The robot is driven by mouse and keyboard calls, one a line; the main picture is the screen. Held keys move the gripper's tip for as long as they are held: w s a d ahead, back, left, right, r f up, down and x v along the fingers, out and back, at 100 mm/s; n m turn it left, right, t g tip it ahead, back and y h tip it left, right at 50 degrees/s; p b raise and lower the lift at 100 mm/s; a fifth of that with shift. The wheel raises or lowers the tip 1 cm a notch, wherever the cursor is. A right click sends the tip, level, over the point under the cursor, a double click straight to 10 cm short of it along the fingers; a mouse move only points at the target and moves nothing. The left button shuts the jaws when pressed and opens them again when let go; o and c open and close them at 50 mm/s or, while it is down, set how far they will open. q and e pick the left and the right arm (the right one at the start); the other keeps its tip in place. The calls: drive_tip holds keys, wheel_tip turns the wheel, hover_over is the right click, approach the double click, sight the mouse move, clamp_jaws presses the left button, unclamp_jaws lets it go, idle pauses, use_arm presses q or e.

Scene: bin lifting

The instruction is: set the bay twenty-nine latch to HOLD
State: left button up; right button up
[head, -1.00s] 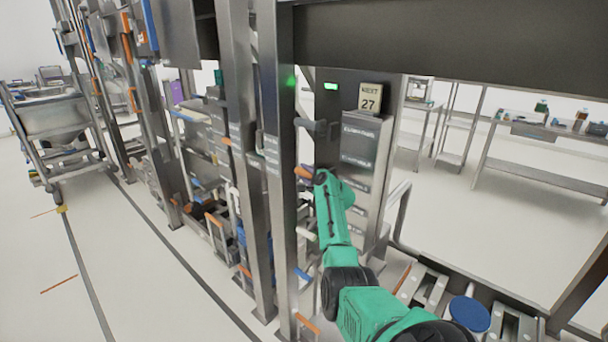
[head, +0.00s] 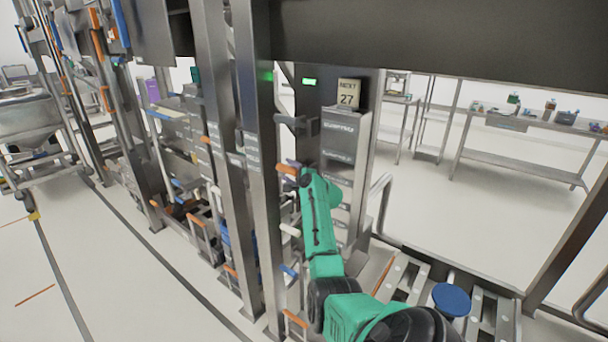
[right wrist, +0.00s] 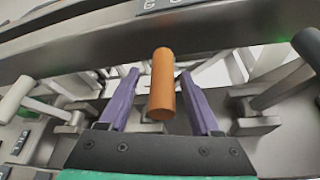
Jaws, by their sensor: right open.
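An orange handle (head: 287,169) sticks out from the steel frame in the head view. In the right wrist view the orange handle (right wrist: 162,83) stands between two purple fingers. My right gripper (right wrist: 159,76) is open, with one finger on each side of the handle and a visible gap on both sides. In the head view my right gripper (head: 300,172) is small and partly hidden at the end of the green arm. No bay number or HOLD mark is readable near this handle. My left gripper is not in view.
A sign (head: 348,95) reading NEXT 27 stands on a grey cabinet (head: 343,150) behind the arm. Steel posts (head: 257,170) stand left of the arm. A white handle (right wrist: 17,98) and a dark knob (right wrist: 308,47) flank the orange handle. Shelving (head: 520,165) stands at the right.

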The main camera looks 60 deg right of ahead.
drive_tip(key=b+v, duration=0.2)
drive_tip(key=v, duration=1)
drive_tip(key=shift+f, duration=0.15)
drive_tip(key=w+a+f+n+g+y, duration=0.1)
drive_tip(key=w+a+f+n+g, duration=0.15)
drive_tip(key=f, duration=0.65)
drive_tip(key=w+a+f+n+g+y, duration=0.1)
drive_tip(key=w+a+f+n+y, duration=0.2)
drive_tip(key=f, duration=0.7)
drive_tip(key=s+a+f+n+g, duration=0.25)
drive_tip(key=a+f+n, duration=0.2)
drive_tip(key=f, duration=0.55)
drive_tip(key=s+a+f+n+g, duration=0.1)
drive_tip(key=s+a+f+n, duration=0.4)
drive_tip(key=f, duration=0.6)
drive_tip(key=s+a+f+n+g, duration=0.2)
drive_tip(key=s+a+f+n, duration=0.2)
drive_tip(key=s, duration=0.7)
drive_tip(key=s+a+f+n+g+y, duration=0.1)
drive_tip(key=s+a+f+n+g, duration=0.1)
drive_tip(key=s+a+f+n, duration=0.3)
drive_tip(key=s+a+f+n+g+y, duration=0.1)
drive_tip(key=s+a+f+n+g, duration=0.2)
drive_tip(key=s+a+f, duration=0.7)
drive_tip(key=s+f+n, duration=0.1)
drive_tip(key=s+f, duration=0.1)
drive_tip(key=s, duration=0.4)
drive_tip(key=shift+s+f, duration=0.25)
drive_tip(key=shift+s, duration=0.05)
